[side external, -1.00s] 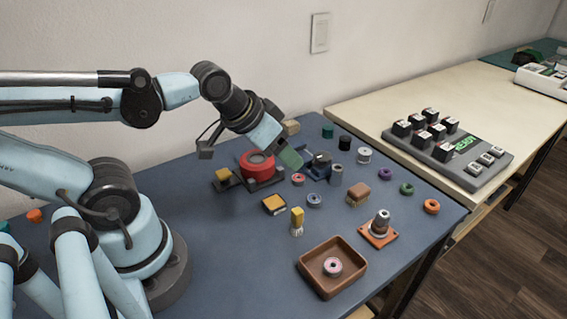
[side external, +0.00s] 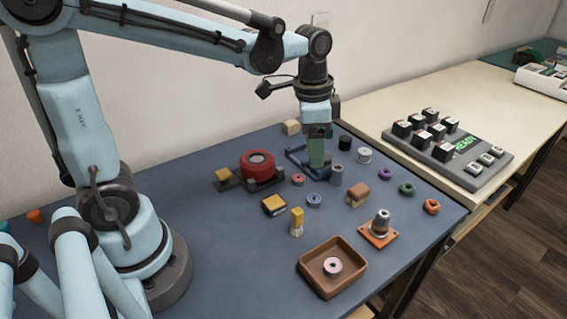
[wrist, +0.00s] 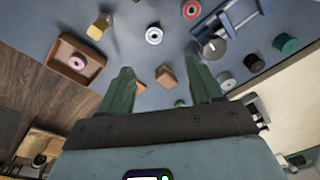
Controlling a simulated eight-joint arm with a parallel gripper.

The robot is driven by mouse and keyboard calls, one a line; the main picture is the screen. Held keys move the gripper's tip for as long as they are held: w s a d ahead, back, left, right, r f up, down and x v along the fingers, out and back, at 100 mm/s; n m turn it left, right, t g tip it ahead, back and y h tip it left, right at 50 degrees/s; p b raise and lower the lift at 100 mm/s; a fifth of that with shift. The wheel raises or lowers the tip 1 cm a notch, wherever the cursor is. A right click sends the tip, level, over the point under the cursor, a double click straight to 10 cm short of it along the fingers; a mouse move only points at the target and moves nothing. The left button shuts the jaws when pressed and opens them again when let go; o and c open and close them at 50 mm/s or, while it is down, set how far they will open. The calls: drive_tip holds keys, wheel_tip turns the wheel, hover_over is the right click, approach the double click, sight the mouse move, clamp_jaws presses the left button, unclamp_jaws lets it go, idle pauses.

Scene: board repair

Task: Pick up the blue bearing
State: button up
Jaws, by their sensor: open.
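The blue bearing (side external: 314,200) is a small ring lying flat on the table, between the yellow-topped brush and the grey metal cylinder. In the wrist view, the blue bearing (wrist: 154,36) shows at the top centre, beyond the fingertips. My gripper (side external: 317,165) points down above the table, near the blue clamp, behind the bearing in the side view. Its two green fingers (wrist: 159,67) are apart, with nothing held between them. The bearing is apart from the fingers.
The blue clamp (side external: 297,157) and grey cylinder (side external: 336,175) stand close to my gripper. A red bearing (side external: 298,179), yellow-topped brush (side external: 297,220) and brown block (side external: 357,192) surround the blue bearing. A brown tray (side external: 312,285) holds a pink ring.

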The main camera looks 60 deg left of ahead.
drive_tip(key=w+m, duration=0.1)
drive_tip(key=g, duration=0.1)
hover_over(315, 198)
drive_tip(key=f, duration=0.8)
drive_tip(key=shift+w+a, duration=0.25)
drive_tip(key=shift+s+d+f, duration=0.15)
drive_tip(key=shift+f, duration=1.15)
drive_tip(key=shift+s+d+f, duration=0.1)
drive_tip(key=shift+f, duration=1.2)
drive_tip(key=shift+c, duration=0.3)
drive_tip(key=c, duration=1.1)
drive_tip(key=shift+o, duration=0.2)
drive_tip(key=shift+r, duration=0.1)
